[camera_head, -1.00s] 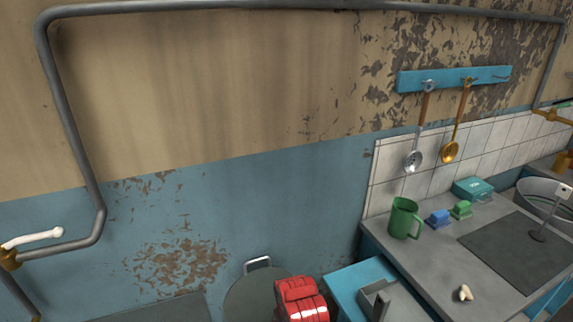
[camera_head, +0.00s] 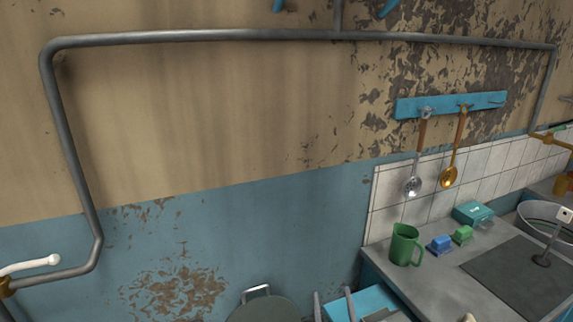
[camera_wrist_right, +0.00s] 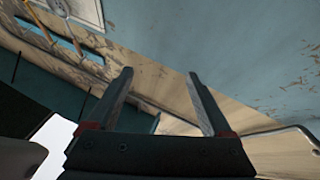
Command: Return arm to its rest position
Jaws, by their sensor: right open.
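My right gripper (camera_head: 335,298) shows at the bottom edge of the head view as two grey fingers, in front of the blue cabinet top. In the right wrist view the gripper (camera_wrist_right: 160,78) has its fingers wide apart with nothing between them. The rest of my right arm is below the head view. My left gripper is not in view.
A grey counter (camera_head: 440,284) at the right holds a green mug (camera_head: 407,246), a blue block (camera_head: 440,244), a green block (camera_head: 462,234) and a teal box (camera_head: 472,213). Ladles hang from a blue rack (camera_head: 450,106). A round lid (camera_head: 262,310) stands near the gripper.

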